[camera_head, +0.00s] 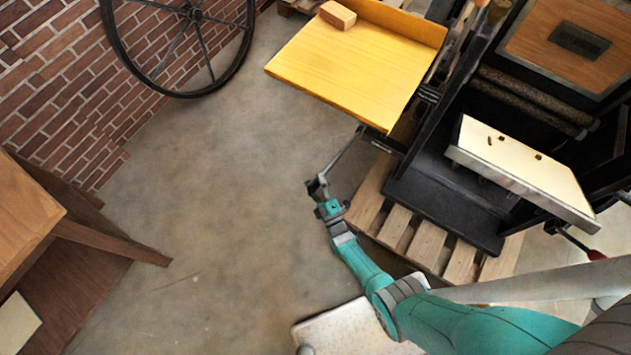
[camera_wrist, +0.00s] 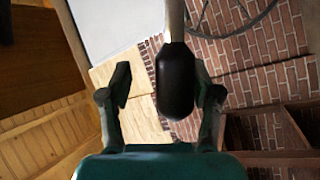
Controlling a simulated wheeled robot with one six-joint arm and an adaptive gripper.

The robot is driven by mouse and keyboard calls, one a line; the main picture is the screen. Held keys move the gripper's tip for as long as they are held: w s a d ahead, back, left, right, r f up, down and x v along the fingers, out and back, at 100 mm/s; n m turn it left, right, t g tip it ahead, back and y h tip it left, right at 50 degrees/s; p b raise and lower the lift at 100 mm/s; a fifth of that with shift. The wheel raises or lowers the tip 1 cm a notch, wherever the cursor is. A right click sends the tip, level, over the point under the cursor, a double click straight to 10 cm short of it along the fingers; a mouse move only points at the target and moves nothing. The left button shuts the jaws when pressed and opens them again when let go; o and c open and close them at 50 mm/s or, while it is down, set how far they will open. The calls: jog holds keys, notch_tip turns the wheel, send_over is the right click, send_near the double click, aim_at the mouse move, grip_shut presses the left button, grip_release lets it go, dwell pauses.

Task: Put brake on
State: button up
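A hand press stands at the upper right of the head view, with a yellow board (camera_head: 350,65) on its left side. A thin metal lever (camera_head: 345,150) comes out from below the board's front corner and runs down to my gripper (camera_head: 318,184). In the wrist view, the lever's black rounded handle (camera_wrist: 176,80) lies between the two fingers of my gripper (camera_wrist: 167,95). In the head view my gripper hides the handle end. I cannot tell which lever is the brake.
Another lever with a red knob (camera_head: 597,255) is at the press's lower right. The press rests on a wooden pallet (camera_head: 425,243). A wooden table (camera_head: 28,215) is at the left and a spoked wheel (camera_head: 182,45) leans by the brick wall. The floor between is clear.

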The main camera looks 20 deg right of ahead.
jog(key=v, duration=1.2)
dwell(0.4)
jog(key=s+r+m+g, duration=0.1)
jog(key=s+r+m, duration=0.15)
jog(key=s, duration=0.65)
jog(key=s+r+m+g, duration=0.1)
jog(key=s+r+m, duration=0.2)
jog(key=s+r, duration=0.4)
jog(key=s+d+r+m+g+h, duration=0.1)
jog(key=s+r+m, duration=0.3)
jog(key=r, duration=0.9)
jog(key=s+g, duration=0.1)
jog(key=s, duration=0.2)
jog(key=shift+s+g, duration=0.2)
jog(key=shift+g, duration=0.1)
jog(key=s+r+m, duration=0.1)
jog(key=r, duration=0.4)
jog(key=s+r+m+g, duration=0.1)
jog(key=r, duration=0.4)
jog(key=r+m, duration=0.1)
jog(key=r, duration=0.4)
jog(key=shift+s+d+g, duration=0.1)
jog(key=shift+s+g, duration=0.2)
jog(key=shift+s, duration=0.1)
jog(key=shift+c, duration=0.2)
